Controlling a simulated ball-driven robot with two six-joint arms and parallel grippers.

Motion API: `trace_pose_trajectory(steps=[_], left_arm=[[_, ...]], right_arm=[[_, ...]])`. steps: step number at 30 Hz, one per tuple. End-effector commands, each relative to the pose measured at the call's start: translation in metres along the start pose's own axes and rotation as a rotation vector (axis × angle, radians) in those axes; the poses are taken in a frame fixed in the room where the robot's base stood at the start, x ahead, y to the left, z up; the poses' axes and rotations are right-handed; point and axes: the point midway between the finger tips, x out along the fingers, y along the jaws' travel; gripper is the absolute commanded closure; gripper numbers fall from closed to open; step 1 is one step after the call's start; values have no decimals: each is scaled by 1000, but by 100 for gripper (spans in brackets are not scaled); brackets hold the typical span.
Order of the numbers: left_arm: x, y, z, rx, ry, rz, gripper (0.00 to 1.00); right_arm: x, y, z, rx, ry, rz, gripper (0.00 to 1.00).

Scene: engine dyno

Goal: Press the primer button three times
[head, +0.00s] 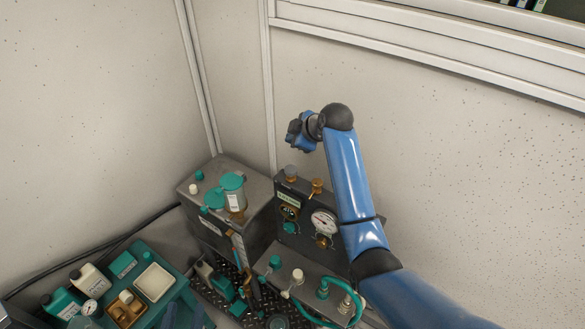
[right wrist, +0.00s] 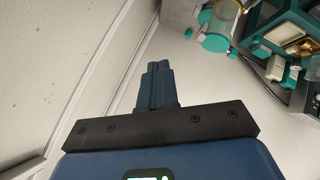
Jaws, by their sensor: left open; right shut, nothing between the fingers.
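My right gripper (head: 299,131) is raised in front of the back wall, above the gauge panel, touching nothing. In the right wrist view its blue fingers (right wrist: 157,80) are shut with nothing between them. On the grey bench below stand a teal round knob (head: 275,262) and a white round-topped knob (head: 298,275). I cannot tell which small part is the primer button. The gauge panel (head: 290,190) carries a white dial (head: 324,222), a teal knob (head: 290,228) and brass fittings. My right arm hides part of the bench at the right.
A grey cabinet (head: 262,187) with a teal-capped clear cylinder (head: 234,200) stands left of the panel. A teal tray (head: 190,292) with bottles and boxes is at lower left. A teal hose (head: 312,316) curves on the bench. Space before the wall is clear.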

Motion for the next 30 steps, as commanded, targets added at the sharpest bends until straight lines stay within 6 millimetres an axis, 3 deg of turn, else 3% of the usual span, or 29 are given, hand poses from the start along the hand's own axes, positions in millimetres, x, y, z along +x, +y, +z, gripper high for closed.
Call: trace_pose_trajectory(steps=[17, 30], left_arm=[[0, 0, 6, 0, 0, 0, 51], [1, 0, 42, 0, 0, 0, 51]], right_arm=[[6, -4, 4, 0, 0, 1, 100], [38, -28, 28, 1, 1, 2, 100]])
